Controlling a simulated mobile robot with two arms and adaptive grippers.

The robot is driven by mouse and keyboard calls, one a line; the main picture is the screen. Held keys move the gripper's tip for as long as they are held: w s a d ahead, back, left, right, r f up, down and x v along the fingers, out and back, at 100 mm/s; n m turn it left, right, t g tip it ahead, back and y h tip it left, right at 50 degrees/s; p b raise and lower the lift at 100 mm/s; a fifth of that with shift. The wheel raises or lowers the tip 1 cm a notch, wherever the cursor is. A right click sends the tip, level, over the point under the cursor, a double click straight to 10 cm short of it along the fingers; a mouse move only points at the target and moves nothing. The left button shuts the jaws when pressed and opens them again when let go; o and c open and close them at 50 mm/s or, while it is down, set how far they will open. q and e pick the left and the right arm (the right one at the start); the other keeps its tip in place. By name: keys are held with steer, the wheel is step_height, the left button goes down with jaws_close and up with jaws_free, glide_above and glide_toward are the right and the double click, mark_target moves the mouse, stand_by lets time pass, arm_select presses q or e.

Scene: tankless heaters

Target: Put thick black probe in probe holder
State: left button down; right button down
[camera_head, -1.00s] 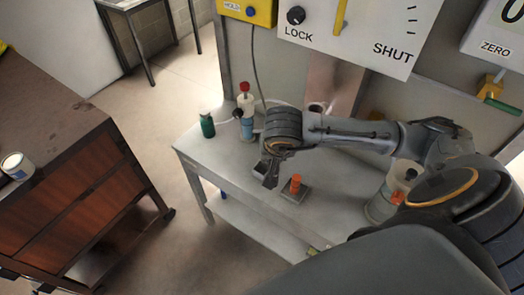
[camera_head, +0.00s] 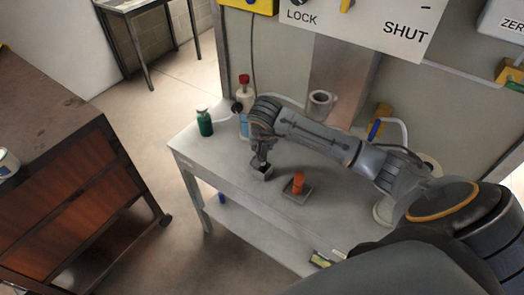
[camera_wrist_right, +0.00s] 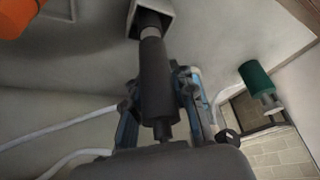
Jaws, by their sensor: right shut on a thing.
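The thick black probe (camera_wrist_right: 154,75) is between the fingers of my right gripper (camera_head: 261,157) in the right wrist view. The gripper is shut on it. The probe's far end, with a grey band, reaches into the mouth of a square grey probe holder (camera_wrist_right: 134,20). How deep it sits is hidden. In the head view the holder (camera_head: 260,176) stands on the grey table, directly below my right gripper, and the probe is mostly hidden by the gripper. My left gripper is not in view.
On the table (camera_head: 240,203), an orange probe (camera_head: 298,182) stands in a second square holder to the right. A green bottle (camera_head: 205,122) and a white bottle with a red cap (camera_head: 244,92) are at the back left. A white cable runs behind the arm.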

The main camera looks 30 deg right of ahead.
steer(key=shift+f, duration=0.2)
steer(key=shift+f, duration=0.1)
steer(key=shift+f, duration=0.15)
steer(key=c, duration=1.1)
jaws_free()
